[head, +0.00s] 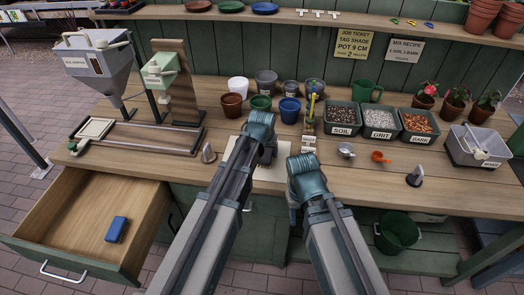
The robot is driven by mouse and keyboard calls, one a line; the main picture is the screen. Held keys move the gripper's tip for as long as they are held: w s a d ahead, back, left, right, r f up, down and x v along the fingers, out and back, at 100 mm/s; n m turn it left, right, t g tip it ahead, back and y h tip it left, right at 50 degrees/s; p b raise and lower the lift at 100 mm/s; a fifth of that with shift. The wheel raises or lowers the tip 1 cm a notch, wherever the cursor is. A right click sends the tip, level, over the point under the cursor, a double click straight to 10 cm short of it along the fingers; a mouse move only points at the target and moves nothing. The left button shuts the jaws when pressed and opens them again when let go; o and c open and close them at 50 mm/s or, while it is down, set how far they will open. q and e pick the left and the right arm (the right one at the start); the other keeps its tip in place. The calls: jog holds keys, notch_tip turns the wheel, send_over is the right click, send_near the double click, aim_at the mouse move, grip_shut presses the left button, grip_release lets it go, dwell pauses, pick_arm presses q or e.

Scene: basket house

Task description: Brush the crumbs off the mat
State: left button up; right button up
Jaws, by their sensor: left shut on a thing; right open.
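A pale, flat mat (236,159) lies at the front edge of the bench, partly hidden under my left arm. I cannot make out crumbs on it. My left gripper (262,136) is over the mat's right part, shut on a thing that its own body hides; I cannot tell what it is. My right gripper (302,166) is open, to the right of the mat and in front of the labelled bins. No brush can be made out clearly.
An open drawer (60,212) with a blue block (117,229) juts out at lower left. Small pots (232,105) and a soil bin (342,119) stand behind my grippers.

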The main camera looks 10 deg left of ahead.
pick_arm(q)
jog(key=shift+s+d, duration=0.15)
jog(key=shift+d, duration=1.45)
jog(key=shift+d, duration=0.1)
jog(key=shift+a+r, duration=0.1)
jog(key=shift+a, duration=1.7)
jog(key=shift+a, duration=0.15)
jog(key=shift+a, duration=1.65)
